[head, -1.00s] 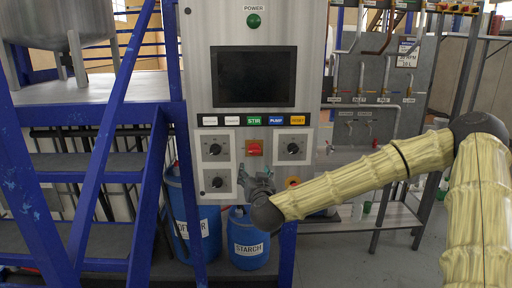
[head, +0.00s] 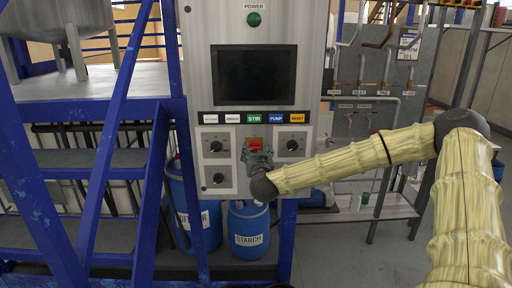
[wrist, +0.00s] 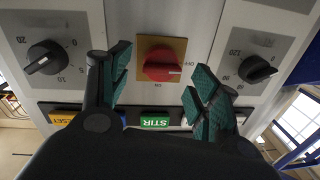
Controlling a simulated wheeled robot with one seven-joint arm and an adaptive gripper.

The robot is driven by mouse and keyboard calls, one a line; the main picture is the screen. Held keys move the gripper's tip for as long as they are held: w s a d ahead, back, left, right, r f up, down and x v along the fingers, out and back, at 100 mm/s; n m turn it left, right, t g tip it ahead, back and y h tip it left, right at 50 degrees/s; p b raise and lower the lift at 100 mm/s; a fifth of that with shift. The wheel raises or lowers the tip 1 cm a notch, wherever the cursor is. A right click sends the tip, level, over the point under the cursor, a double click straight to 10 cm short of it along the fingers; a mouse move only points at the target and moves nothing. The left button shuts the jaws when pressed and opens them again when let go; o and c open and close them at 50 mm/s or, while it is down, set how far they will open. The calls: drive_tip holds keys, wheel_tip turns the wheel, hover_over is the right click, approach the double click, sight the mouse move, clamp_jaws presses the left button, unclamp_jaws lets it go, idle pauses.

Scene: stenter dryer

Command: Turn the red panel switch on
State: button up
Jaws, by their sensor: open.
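The red panel switch (wrist: 162,65) is a round red rotary knob on a yellow-orange plate, seen upside down in the wrist view. Small lettering stands at its side and below it. In the head view the switch (head: 254,144) shows just above my gripper, partly covered by it. My gripper (wrist: 154,88) is open, with its green-padded fingers on either side of the switch in the picture. The fingers look apart from the knob, and nothing is between them. In the head view my gripper (head: 257,158) is in front of the panel.
Black dials (wrist: 46,58) and (wrist: 254,69) flank the switch. A row of labels, including the green STIR label (head: 254,118), and a dark screen (head: 254,75) are above.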

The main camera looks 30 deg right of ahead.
sight(254, 147)
drive_tip(key=shift+p+x, duration=0.35)
drive_tip(key=shift+x, duration=0.8)
drive_tip(key=shift+c, duration=0.4)
drive_tip(key=c, duration=0.9)
